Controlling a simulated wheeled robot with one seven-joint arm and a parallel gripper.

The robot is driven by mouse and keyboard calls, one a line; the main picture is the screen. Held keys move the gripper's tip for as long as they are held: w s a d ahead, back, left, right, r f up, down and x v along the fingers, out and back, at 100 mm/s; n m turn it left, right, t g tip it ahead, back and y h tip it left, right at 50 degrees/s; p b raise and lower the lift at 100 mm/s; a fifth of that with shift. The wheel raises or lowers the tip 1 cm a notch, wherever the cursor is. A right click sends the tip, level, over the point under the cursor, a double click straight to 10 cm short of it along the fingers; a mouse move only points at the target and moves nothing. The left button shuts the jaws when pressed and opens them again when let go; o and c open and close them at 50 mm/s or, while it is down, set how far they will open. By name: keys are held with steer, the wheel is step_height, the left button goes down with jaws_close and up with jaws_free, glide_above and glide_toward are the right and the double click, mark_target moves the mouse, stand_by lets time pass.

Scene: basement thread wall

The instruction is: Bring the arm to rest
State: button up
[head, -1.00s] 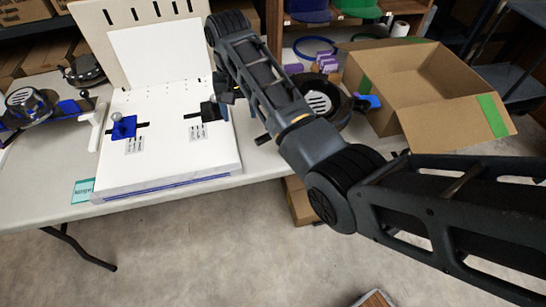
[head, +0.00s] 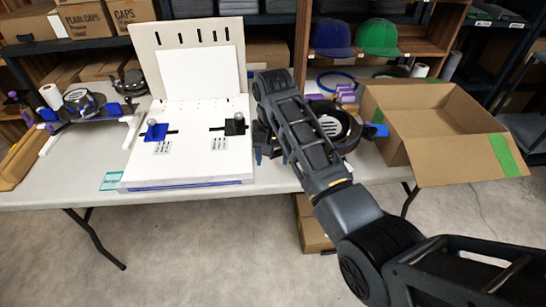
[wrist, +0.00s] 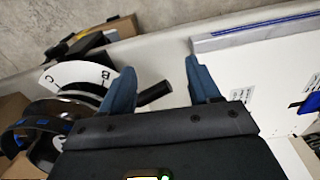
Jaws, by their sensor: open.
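Past the fingers are the table edge and the grey floor. In the head view my arm reaches from the lower right up to the table, and the gripper (head: 264,154) hangs just right of the white board, partly hidden by the arm. The white board (head: 190,172) lies on the table with a blue knobbed slider (head: 156,131) and a black knobbed slider (head: 234,126). The gripper is apart from both sliders.
An open cardboard box (head: 447,162) stands at the table's right. A black round device (head: 343,122) sits between it and my arm. Another round device (head: 84,103) is at the left on a blue and white stand. Caps (head: 379,38) are on the shelf behind. Floor in front is clear.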

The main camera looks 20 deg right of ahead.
stand_by(0.3)
steer(key=s+f+n+t, duration=0.1)
steer(key=s+f+t, duration=0.3)
steer(key=s+f, duration=0.85)
steer(key=s+f+n+t, duration=0.1)
steer(key=s+f+t, duration=0.15)
steer(key=s, duration=1.05)
steer(key=s+r+n+t, duration=0.1)
steer(key=s+r+t, duration=0.3)
steer(key=s+r, duration=0.75)
steer(key=s+r+t, duration=0.2)
steer(key=s+r, duration=0.4)
steer(key=r, duration=0.2)
steer(key=s+r+n+t, duration=0.1)
steer(key=s+r+t, duration=0.1)
steer(key=s+r, duration=0.3)
step_height(320, 180, up, 3)
steer(key=shift+s+r, duration=0.15)
steer(key=shift+s, duration=0.25)
steer(key=shift+w+d, duration=0.1)
